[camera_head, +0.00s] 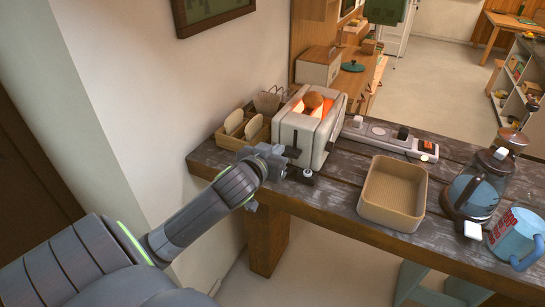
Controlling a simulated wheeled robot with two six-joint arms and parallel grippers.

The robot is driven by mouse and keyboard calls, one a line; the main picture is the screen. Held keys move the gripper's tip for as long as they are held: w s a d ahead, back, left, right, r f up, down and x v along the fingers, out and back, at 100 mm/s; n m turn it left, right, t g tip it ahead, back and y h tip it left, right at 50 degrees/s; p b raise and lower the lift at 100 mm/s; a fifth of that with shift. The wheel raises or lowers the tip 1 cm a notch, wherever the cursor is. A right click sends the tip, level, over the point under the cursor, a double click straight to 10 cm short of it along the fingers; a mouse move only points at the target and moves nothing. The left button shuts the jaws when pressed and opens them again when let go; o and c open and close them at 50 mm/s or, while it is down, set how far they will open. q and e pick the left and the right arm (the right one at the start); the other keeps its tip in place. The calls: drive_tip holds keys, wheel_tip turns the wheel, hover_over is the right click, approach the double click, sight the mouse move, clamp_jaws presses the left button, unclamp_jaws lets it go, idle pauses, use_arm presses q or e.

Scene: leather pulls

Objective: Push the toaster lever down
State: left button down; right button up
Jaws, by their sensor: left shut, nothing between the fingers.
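The cream toaster (301,137) stands near the left end of the dark wooden table. Its slots glow orange, and a brown slice of bread shows in the top. My left gripper (297,163) is at the near end of the toaster, low down, with its fingers shut and empty. Small dark parts lie at the fingertips against the toaster's front. I cannot tell which of them is the lever or whether the fingers touch it. My right gripper is not in view.
A wooden rack (233,134) with bread slices stands left of the toaster. A power strip (389,137) lies to its right. An empty tan basket (393,207), a glass kettle (476,190) and a blue mug (520,238) stand further right. The wall is close on the left.

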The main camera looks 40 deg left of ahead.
use_arm(q)
drive_tip(key=shift+v, duration=1.1)
drive_tip(key=shift+r, duration=0.1)
idle(0.5)
